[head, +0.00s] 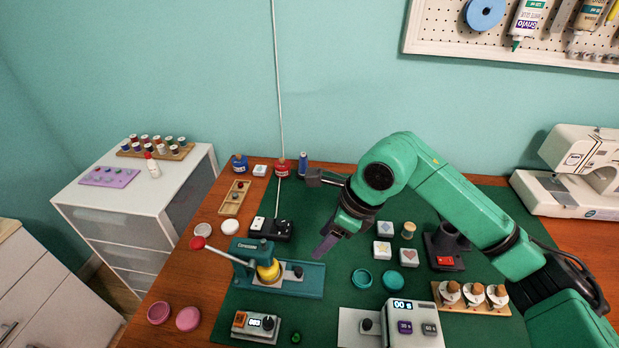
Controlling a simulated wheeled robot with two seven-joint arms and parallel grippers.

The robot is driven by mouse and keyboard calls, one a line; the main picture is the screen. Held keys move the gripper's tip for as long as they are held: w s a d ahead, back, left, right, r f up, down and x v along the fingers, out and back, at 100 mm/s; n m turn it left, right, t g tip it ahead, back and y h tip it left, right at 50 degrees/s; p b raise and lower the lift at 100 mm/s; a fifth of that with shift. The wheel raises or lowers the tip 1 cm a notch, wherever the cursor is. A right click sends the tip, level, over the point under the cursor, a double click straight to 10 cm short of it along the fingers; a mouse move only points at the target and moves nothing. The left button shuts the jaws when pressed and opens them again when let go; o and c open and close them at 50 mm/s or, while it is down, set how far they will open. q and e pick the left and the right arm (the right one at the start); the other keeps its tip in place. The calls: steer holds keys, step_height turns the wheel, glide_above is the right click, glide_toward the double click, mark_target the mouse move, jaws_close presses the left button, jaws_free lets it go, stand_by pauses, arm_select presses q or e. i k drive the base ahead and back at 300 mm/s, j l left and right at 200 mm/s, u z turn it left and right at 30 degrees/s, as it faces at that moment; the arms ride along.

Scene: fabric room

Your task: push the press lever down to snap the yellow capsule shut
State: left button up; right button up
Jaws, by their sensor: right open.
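The teal press (305,283) stands on the green mat at the left of the table. Its lever (222,252) slants up to the left and ends in a red knob (198,243). The yellow capsule (268,271) sits in the press under its head; part of it is hidden, and I cannot tell whether its halves are joined. My right gripper (317,212) is open and empty, above the mat to the right of and behind the press. It is apart from the lever and the capsule. My left gripper is not in view.
A power strip (270,229) lies behind the press. A control box (256,325) stands in front of it. Pink lids (188,318) and white lids (230,227) lie on the wood to the left.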

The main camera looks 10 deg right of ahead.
mark_target(196, 242)
steer(key=k, duration=1.5)
